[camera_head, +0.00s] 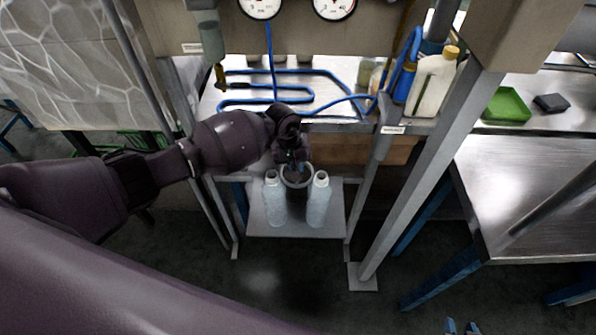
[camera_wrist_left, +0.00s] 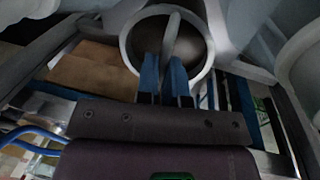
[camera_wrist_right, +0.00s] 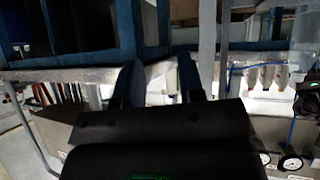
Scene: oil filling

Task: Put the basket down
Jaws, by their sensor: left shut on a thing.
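The basket (camera_head: 297,184) is a dark round container with a light rim, between two pale bottles over the low grey shelf (camera_head: 255,229) in the head view. In the left wrist view its rim (camera_wrist_left: 128,45) and the bar of its handle (camera_wrist_left: 172,32) show close up. My left gripper (camera_head: 297,163) is above the basket. Its blue fingers (camera_wrist_left: 164,75) are shut on the handle bar. I cannot tell whether the basket's bottom touches the shelf. My right gripper (camera_head: 461,327) is at the lower right of the head view, its fingers (camera_wrist_right: 158,80) apart and empty.
The pale bottles (camera_head: 274,203) (camera_head: 318,203) stand close on both sides of the basket. Grey frame posts (camera_head: 425,180) flank the shelf. Above are a bench with blue hoses (camera_head: 275,85), a yellow-capped bottle (camera_head: 430,82) and gauges (camera_head: 334,8). A metal table (camera_head: 520,190) stands right.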

